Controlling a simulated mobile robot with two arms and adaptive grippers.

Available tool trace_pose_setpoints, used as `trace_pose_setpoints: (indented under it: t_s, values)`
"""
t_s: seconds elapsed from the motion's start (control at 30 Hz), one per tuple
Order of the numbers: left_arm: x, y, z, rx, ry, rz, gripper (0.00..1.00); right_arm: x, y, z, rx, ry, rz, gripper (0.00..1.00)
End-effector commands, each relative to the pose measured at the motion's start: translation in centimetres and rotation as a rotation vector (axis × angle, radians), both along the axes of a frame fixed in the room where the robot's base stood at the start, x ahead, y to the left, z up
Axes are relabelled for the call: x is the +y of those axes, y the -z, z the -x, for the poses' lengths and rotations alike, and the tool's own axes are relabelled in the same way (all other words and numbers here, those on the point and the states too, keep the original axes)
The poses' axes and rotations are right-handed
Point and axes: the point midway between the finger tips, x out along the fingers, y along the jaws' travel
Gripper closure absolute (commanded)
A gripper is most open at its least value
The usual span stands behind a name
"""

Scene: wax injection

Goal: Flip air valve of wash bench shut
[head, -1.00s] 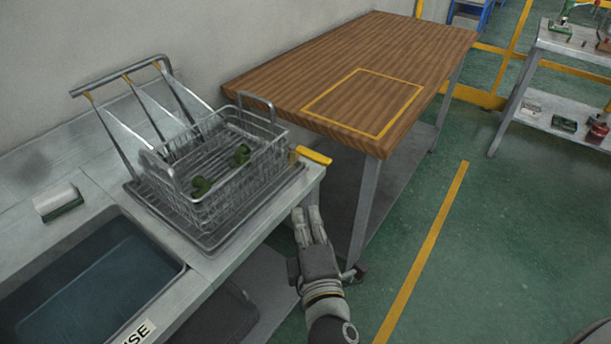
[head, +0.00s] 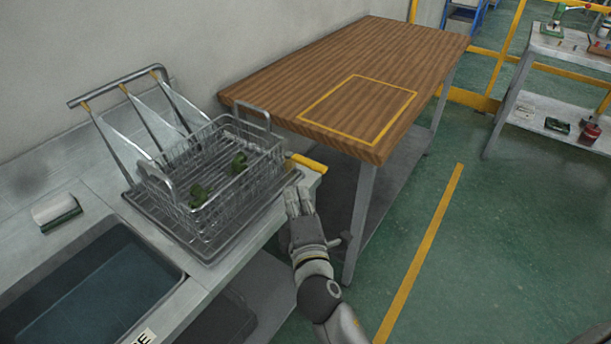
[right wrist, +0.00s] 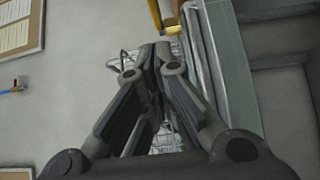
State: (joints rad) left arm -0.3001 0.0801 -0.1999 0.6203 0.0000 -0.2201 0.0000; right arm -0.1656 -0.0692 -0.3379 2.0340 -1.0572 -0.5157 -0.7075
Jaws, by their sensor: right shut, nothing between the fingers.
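The air valve shows as a yellow lever (head: 309,163) at the right end of the wash bench (head: 98,183), beside the wire basket, and it sticks out to the right. My right gripper (head: 298,192) is shut and empty, just below the lever in the picture and close to the bench's end. I cannot tell whether it touches the lever. In the right wrist view my shut fingers (right wrist: 160,55) fill the middle, and a yellow piece (right wrist: 155,14) shows beyond them at the top. The valve body is mostly hidden. My left gripper is not in view.
A wire basket (head: 176,203) with green pieces stands on the bench's rack. A sink (head: 85,285) and a white-and-green block (head: 57,213) are to the left. A wooden table (head: 290,88) stands close behind the lever. The green floor (head: 480,260) at right is clear.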

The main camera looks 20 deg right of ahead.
Motion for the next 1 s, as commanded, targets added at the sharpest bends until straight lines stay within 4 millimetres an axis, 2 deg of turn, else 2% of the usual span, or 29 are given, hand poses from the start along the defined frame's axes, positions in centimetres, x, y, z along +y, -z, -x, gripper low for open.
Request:
trace_pose_setpoints:
  t_s: [0.13, 0.33, 0.5, 1.0]
  values:
    - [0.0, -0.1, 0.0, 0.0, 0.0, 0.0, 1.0, -0.3, -0.1, -2.5, -0.002, 0.001, 0.001, 1.0]
    - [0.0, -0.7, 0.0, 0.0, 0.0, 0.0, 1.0, -2.6, -0.1, -4.1, 0.0, 0.001, 0.003, 1.0]
    - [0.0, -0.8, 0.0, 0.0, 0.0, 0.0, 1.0, -3.4, 0.0, -4.7, 0.0, 0.0, 0.001, 1.0]
    - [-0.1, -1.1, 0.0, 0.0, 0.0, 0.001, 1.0, -3.6, -0.1, -4.7, 0.0, -0.012, 0.002, 1.0]
